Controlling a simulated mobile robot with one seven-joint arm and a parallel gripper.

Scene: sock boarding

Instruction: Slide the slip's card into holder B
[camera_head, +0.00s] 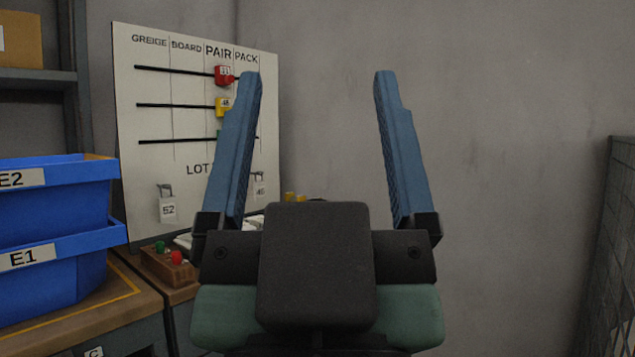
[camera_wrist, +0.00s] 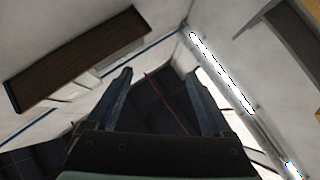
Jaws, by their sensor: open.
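My gripper (camera_head: 312,85) is open and empty, raised in the middle of the head view with its two blue fingers pointing up. It also shows in the wrist view (camera_wrist: 157,78), with only walls, a dark floor or ceiling area and lights beyond it. I cannot make out the slip, its card or holder B in either view. A drawer front carries a label reading C (camera_head: 94,352) at the bottom left of the head view.
A white board (camera_head: 190,190) with rails, a red tag (camera_head: 224,76) and a yellow tag (camera_head: 223,107) stands behind, left of my gripper. Blue bins (camera_head: 55,250) marked E1 and E2 sit on a wooden bench (camera_head: 95,305). A small button box (camera_head: 168,268) is beside them. The right side is mostly bare wall.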

